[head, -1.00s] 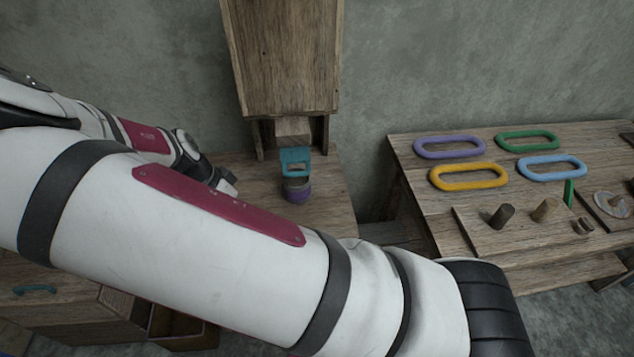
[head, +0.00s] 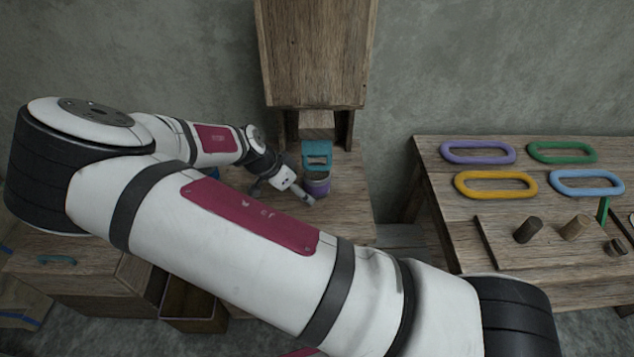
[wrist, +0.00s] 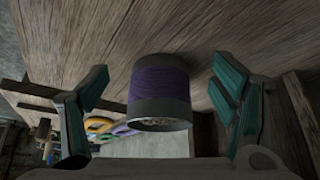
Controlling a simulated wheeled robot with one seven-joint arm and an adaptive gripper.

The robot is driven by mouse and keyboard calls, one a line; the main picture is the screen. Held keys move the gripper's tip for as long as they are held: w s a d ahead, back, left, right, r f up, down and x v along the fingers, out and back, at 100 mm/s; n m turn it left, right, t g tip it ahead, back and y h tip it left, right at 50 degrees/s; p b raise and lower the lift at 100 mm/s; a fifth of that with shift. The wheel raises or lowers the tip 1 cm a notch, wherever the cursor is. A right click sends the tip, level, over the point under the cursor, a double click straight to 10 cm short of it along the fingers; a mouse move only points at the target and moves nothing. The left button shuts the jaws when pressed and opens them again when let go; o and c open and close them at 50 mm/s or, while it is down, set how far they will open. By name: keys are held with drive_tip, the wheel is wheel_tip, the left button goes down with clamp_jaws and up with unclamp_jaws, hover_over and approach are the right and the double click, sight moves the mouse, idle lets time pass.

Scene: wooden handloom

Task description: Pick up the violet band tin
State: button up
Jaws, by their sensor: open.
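The violet band tin (head: 317,187) stands on the wooden table below the tall wooden cabinet. In the wrist view the tin (wrist: 159,92) is grey with a wide violet band and lies between my two fingers, with a gap to each. My gripper (head: 284,193) is at the left and near side of the tin in the head view. In the wrist view my gripper (wrist: 158,100) is open, with teal pads spread on either side of the tin. Nothing is held.
A teal handle-like piece (head: 317,154) is right behind and above the tin, under the cabinet (head: 318,60). A bench (head: 455,215) at the right bears several coloured rings and pegs. An open drawer or bin (head: 190,303) is at lower left.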

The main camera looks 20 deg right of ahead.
sight(314, 181)
drive_tip(key=d, duration=0.2)
drive_tip(key=w+d, duration=0.1)
drive_tip(key=d, duration=0.2)
drive_tip(key=shift+w, duration=0.15)
drive_tip(key=shift+w+d+f, duration=0.1)
drive_tip(key=shift+f, duration=0.45)
drive_tip(key=c, duration=1.4)
